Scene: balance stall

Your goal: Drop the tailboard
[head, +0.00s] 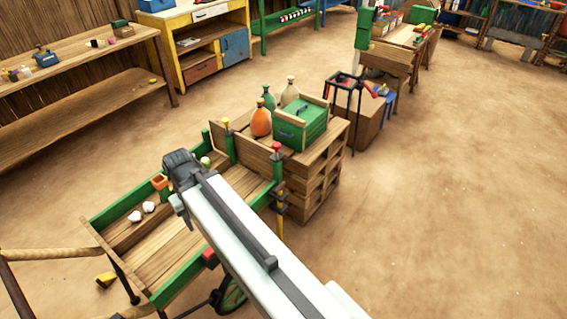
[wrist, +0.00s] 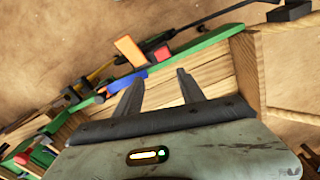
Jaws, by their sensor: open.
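A wooden cart with green rails (head: 113,209) stands at the lower left of the head view. Two green posts with knobs stand at its far end by the crates: one knob is yellow (head: 225,121), the other red (head: 276,146). Nothing shows between the fingers. In the head view my arm reaches over the cart and hides part of its bed.
A crate stack (head: 318,176) beyond the cart's far end bears a green box (head: 301,124) and an orange bottle (head: 261,122). The sandy floor at right is clear.

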